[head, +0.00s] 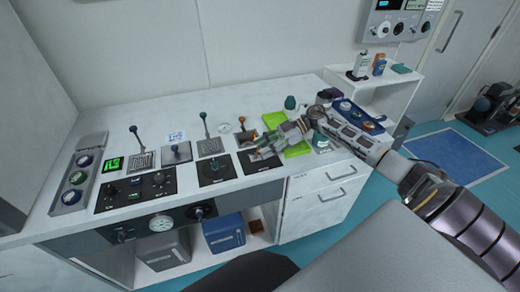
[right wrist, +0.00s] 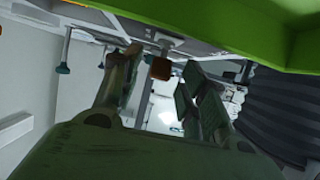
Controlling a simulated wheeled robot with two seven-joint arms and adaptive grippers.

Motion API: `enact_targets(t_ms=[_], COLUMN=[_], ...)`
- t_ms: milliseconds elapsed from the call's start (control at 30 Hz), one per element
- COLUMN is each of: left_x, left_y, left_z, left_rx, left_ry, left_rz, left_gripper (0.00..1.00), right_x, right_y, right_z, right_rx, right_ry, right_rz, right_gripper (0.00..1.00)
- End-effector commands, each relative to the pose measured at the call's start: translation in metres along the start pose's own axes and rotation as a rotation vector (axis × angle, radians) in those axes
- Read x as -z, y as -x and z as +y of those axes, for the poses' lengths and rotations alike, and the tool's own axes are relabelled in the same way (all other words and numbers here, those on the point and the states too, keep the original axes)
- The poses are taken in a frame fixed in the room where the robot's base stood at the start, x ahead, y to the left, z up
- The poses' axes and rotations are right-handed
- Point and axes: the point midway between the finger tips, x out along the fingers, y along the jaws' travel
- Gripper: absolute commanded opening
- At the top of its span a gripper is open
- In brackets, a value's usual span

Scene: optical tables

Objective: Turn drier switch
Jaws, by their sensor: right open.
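My right gripper (head: 264,146) reaches in from the right over the white bench. Its fingers are open and point left, just above a black panel (head: 262,164). An orange-topped lever switch (head: 242,121) stands on a dark plate just behind the fingertips. In the right wrist view, an orange-brown knob (right wrist: 161,68) on a light stem shows between the two open fingers, seemingly beyond the tips; contact cannot be told. No readable label shows which control is the drier switch. My left gripper is not in view.
Two teal-topped levers (head: 134,130) (head: 203,117) stand to the left on the white bench (head: 100,139). A green tray (head: 272,120) lies beside my right gripper. A blue tray with coloured knobs (head: 345,106) is behind my right arm. Drawers (head: 322,200) are below.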

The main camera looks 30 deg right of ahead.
Motion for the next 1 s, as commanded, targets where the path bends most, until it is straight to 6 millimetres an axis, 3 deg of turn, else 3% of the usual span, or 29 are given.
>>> enact_targets(t_ms=[233, 600, 933, 1000], left_x=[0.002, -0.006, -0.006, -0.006], left_y=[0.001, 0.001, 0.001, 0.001], left_z=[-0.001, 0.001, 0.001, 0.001], left_rx=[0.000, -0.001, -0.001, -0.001], left_ry=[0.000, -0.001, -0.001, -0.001], left_rz=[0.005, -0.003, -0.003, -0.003], left_gripper=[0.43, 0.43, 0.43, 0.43], right_x=[0.000, 0.000, 0.000, 0.000], right_y=[-0.018, -0.020, -0.020, -0.020], right_z=[0.000, 0.000, 0.000, 0.000], right_rx=[0.000, 0.000, 0.000, 0.000], right_ry=[0.001, 0.000, 0.000, 0.000], right_rz=[0.001, 0.000, 0.000, 0.000], right_gripper=[0.43, 0.43, 0.00, 0.00])
